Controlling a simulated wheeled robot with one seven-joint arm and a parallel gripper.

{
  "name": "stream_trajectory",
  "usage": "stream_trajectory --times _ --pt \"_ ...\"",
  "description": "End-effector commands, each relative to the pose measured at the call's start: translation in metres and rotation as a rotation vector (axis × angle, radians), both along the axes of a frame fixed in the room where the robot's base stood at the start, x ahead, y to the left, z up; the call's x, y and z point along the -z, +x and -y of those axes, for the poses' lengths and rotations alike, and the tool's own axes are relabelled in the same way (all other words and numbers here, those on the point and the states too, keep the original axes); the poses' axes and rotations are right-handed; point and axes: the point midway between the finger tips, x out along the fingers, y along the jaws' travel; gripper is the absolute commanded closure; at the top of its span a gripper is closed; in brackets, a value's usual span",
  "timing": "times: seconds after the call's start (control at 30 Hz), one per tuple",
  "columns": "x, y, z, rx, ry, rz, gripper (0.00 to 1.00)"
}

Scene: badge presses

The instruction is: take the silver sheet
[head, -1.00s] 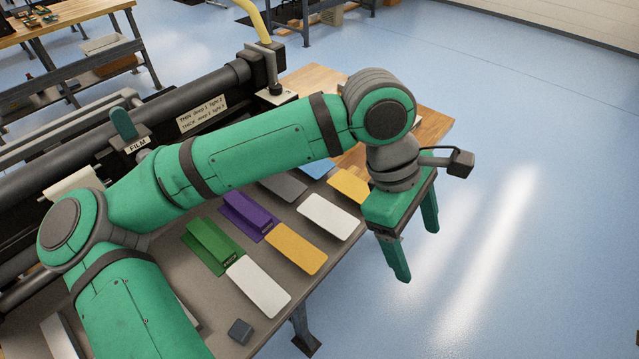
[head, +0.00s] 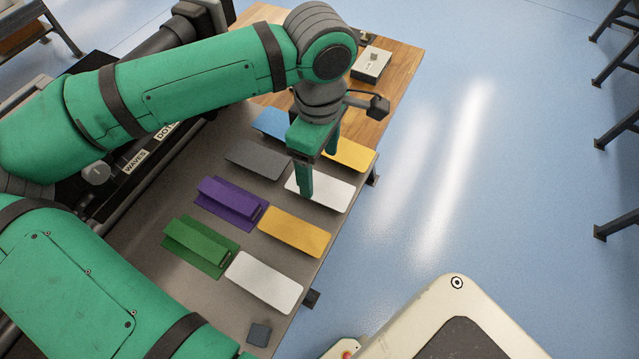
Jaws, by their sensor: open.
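Several flat sheets lie in rows on the grey table top. None is plainly silver by colour: a dark grey sheet (head: 252,160) lies left of my gripper, and two pale, near-white sheets lie below it, one (head: 325,194) partly behind a finger and one (head: 264,283) nearer the front. I cannot tell which is the silver one. My gripper (head: 319,168) is open and empty, pointing down above the upper pale sheet, one finger over its left part and the other near its top edge. Whether it touches is unclear.
Around them lie a blue sheet (head: 270,123), two yellow sheets (head: 351,154) (head: 294,232), a purple piece (head: 231,205) and a green piece (head: 201,247) with raised folds. A small dark block (head: 259,333) sits at the front. A white box (head: 371,65) stands on the wooden part.

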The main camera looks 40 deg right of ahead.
Motion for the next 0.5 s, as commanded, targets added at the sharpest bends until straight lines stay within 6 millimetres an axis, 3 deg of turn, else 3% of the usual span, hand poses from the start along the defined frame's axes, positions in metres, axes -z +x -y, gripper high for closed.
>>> stream_trajectory --times 0.5 --pt "0.052 0.000 -0.001 0.001 0.000 -0.001 0.25"
